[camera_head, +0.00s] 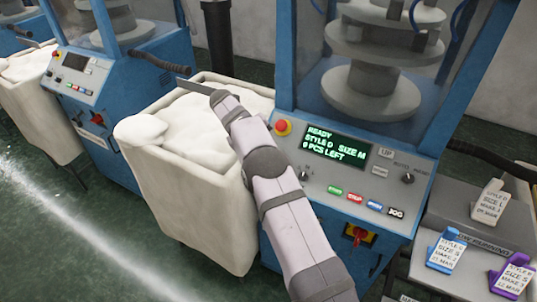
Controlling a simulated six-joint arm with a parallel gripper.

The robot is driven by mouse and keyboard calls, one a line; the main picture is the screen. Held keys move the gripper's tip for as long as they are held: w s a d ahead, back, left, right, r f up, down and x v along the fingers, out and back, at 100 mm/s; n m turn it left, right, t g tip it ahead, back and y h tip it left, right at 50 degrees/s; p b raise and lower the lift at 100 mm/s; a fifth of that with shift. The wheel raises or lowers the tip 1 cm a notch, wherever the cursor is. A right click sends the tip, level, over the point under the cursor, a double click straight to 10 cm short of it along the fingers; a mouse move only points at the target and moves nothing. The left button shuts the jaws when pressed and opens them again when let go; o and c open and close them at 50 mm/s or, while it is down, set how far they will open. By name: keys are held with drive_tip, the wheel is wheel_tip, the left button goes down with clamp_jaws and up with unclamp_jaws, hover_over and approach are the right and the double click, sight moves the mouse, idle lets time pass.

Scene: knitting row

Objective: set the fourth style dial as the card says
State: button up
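The near blue knitting machine has a control panel with a lit display (338,146) reading "READY", "STYLE D SIZE M" and what looks like "0 PCS LEFT". A dark dial (408,178) sits at the panel's right, under small lettering. A small knob (304,176) shows at its left, close beside my arm. I cannot tell which dial is the fourth style dial. Cards stand at the right: a white-holder card (488,207), a blue-holder card (447,254) and a purple-holder card (514,279); their text is only partly legible. My gripper (214,97) is over the white bin, away from the panel; its fingers are unclear.
A white bin (200,215) full of pale fabric stands left of the machine. A red emergency button (282,127), coloured push buttons (354,197) and a red switch (357,234) are near my arm. Another blue machine (110,110) stands farther left. The floor at left is clear.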

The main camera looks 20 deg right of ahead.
idle(0.3)
drive_tip(key=o, duration=1)
drive_tip(key=shift+o, duration=0.2)
drive_tip(key=p+v, duration=0.2)
drive_tip(key=v, duration=0.5)
drive_tip(key=shift+r, duration=0.2)
drive_tip(key=shift+r, duration=0.1)
